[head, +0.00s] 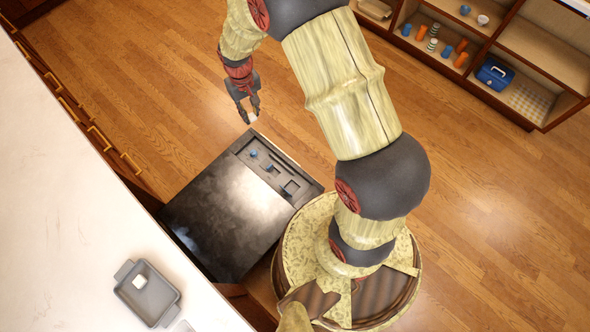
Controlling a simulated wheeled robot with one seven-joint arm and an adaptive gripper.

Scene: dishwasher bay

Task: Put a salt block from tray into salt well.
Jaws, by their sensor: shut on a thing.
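My gripper (249,114) is at the upper middle, pointing down, shut on a small white salt block (252,118). It holds the block near the far corner of the open dishwasher door (215,225), and the height above the door is hard to judge. A dark panel along the door's right side has small blue parts and a square opening (291,187), which looks like the salt well. The grey tray (165,305) on the counter at the lower left holds another white salt block (139,282).
The pale counter (60,200) fills the left side. Open shelves (540,50) at the upper right hold cups, bowls and a blue box (494,74). Part of another pale object shows at the counter's bottom edge.

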